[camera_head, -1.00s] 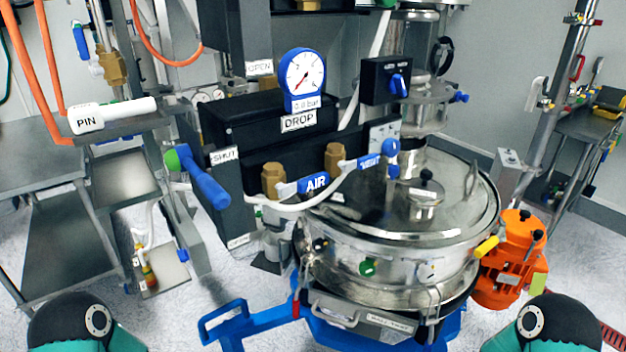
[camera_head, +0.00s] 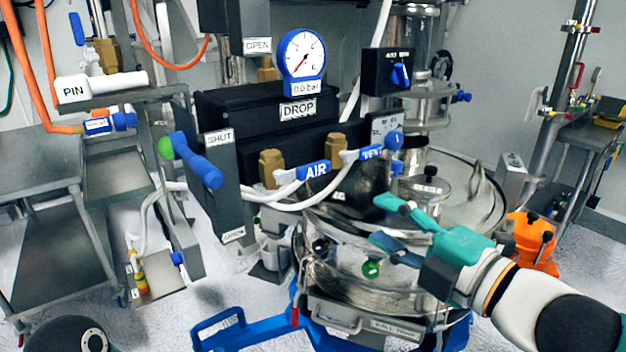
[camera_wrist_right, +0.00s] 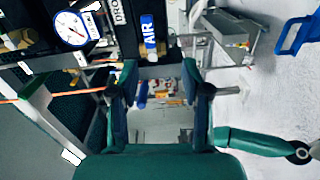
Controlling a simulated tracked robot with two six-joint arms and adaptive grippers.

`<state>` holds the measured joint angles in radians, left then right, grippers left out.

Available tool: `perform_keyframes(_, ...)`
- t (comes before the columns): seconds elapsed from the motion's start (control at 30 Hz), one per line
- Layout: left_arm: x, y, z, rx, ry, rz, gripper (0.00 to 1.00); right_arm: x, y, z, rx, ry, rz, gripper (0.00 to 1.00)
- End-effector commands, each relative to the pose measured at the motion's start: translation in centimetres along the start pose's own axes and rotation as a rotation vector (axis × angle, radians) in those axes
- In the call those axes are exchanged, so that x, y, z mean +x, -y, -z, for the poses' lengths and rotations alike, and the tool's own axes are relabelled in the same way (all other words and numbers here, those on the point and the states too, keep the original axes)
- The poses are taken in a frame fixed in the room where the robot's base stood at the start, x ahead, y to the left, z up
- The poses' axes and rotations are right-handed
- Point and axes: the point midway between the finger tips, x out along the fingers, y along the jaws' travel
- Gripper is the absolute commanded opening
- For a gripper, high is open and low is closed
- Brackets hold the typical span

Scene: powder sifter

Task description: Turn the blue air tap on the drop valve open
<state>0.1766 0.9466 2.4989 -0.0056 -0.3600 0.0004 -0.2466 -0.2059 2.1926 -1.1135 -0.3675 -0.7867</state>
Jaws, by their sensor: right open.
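The blue air tap (camera_head: 314,171), lettered AIR, sits beside its brass valve body (camera_head: 271,166) on the front of the black DROP valve box (camera_head: 240,112). Its handle lies nearly level, rising slightly to the right. The blue AIR handle also shows at the top of the right wrist view (camera_wrist_right: 148,36). My right gripper (camera_head: 384,219) is open and empty, in front of the sifter, right of and lower than the tap and apart from it. In the right wrist view its fingers (camera_wrist_right: 160,88) are spread. My left gripper is not in view.
A blue VENT tap (camera_head: 370,153) sits right of the air tap. White hoses (camera_head: 285,203) curve below both. A gauge (camera_head: 301,56) above reads 0.0 bar. A blue and green lever (camera_head: 194,165) sticks out at left. The steel sifter (camera_head: 335,265) fills the space below.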

Motion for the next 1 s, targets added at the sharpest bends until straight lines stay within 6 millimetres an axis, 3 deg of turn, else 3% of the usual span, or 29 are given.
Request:
perform_keyframes(0.1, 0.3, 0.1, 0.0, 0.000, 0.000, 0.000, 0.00, -0.6, -1.5, 0.5, -0.069, -0.008, -0.034, 0.48)
perform_keyframes(0.27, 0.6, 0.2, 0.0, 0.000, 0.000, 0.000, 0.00, 0.9, -1.6, 0.6, -0.076, -0.010, -0.035, 0.48)
perform_keyframes(0.8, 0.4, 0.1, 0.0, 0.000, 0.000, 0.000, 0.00, 11.9, -2.0, 0.6, -0.070, -0.008, -0.031, 0.48)
perform_keyframes(1.0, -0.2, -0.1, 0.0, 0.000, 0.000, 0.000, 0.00, 14.8, -2.2, 0.6, -0.069, -0.007, -0.033, 0.48)
